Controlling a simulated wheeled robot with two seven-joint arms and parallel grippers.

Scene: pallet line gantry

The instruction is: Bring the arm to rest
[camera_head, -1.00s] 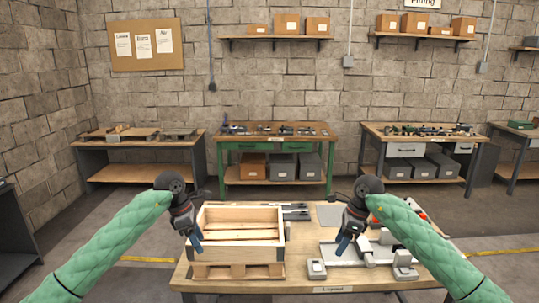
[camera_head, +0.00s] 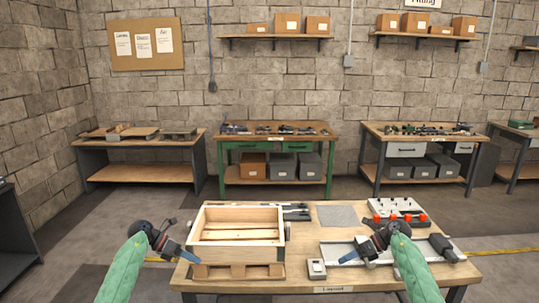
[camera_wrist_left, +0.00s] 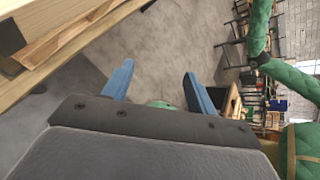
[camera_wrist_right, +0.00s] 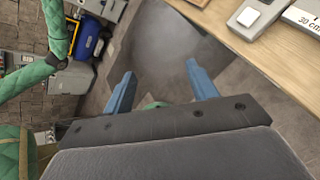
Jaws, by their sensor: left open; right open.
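My left gripper (camera_head: 188,254) is at the left edge of the table, beside the wooden crate, in the head view. In the left wrist view its two blue fingers (camera_wrist_left: 158,85) are apart with only floor between them. My right gripper (camera_head: 352,257) is over the front right part of the table, above the grey rail fixture, in the head view. In the right wrist view its blue fingers (camera_wrist_right: 162,88) are apart and empty. Both arms are in green padded sleeves.
The wooden table (camera_head: 305,283) carries a wooden crate (camera_head: 237,261) on a pallet base, a grey rail fixture (camera_head: 317,268), a grey sheet (camera_head: 337,215) and a white box with red knobs (camera_head: 396,206). Workbenches (camera_head: 275,139) stand along the back wall. Floor at the left is clear.

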